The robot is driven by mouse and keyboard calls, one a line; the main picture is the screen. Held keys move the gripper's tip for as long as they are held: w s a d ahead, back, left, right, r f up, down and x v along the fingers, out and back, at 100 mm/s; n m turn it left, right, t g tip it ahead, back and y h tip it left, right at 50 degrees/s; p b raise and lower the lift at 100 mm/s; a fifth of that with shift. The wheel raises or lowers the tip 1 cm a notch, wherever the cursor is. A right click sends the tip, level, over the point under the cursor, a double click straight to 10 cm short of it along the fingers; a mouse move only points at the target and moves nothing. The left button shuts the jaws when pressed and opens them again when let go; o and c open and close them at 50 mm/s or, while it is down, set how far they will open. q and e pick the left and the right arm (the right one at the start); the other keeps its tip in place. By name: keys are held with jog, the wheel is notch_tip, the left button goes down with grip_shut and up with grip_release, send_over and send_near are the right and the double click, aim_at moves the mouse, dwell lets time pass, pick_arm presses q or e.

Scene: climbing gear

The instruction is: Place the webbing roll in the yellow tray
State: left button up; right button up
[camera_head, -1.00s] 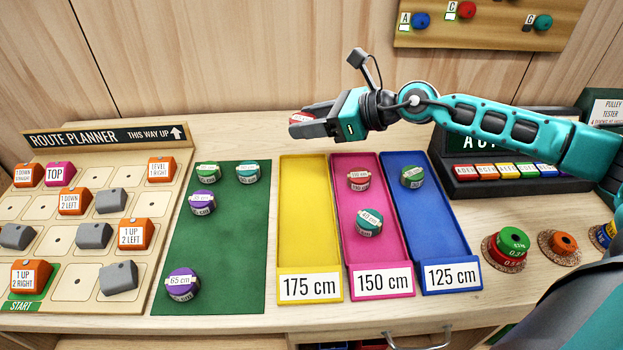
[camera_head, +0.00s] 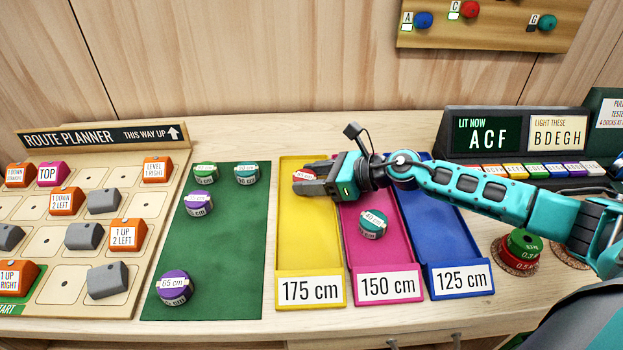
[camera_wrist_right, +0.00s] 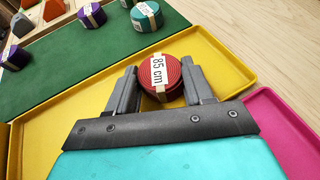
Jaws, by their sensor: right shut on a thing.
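The webbing roll (camera_wrist_right: 160,78) is red with a white band reading 85 cm. It sits between the two fingers of my right gripper (camera_wrist_right: 162,85), which is shut on it. In the head view my right gripper (camera_head: 305,180) reaches in from the right over the upper part of the yellow tray (camera_head: 309,240), labelled 175 cm. The red roll also shows at the fingertips (camera_head: 303,174). In the wrist view the roll is over the yellow tray (camera_wrist_right: 75,95), near its far end. I cannot tell whether it touches the tray floor. My left gripper is out of view.
The pink tray (camera_head: 385,250) holds a teal roll (camera_head: 373,224); my arm crosses its upper part. The blue tray (camera_head: 445,240) is partly covered by my arm. The green mat (camera_head: 215,260) to the left holds several purple and green rolls. The lower yellow tray is bare.

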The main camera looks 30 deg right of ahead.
jog(key=o, duration=0.6)
jog(key=shift+f, duration=0.15)
jog(key=o, duration=0.4)
jog(key=shift+o, duration=0.2)
jog(key=shift+r, duration=0.3)
jog(key=shift+s+d, duration=0.25)
jog(key=b+v, duration=0.1)
jog(key=v, duration=0.6)
jog(key=shift+s+d, duration=0.25)
jog(key=shift+s, duration=0.05)
jog(key=shift+v, duration=1.8)
jog(key=shift+a+r, duration=0.1)
jog(key=shift+r, duration=0.05)
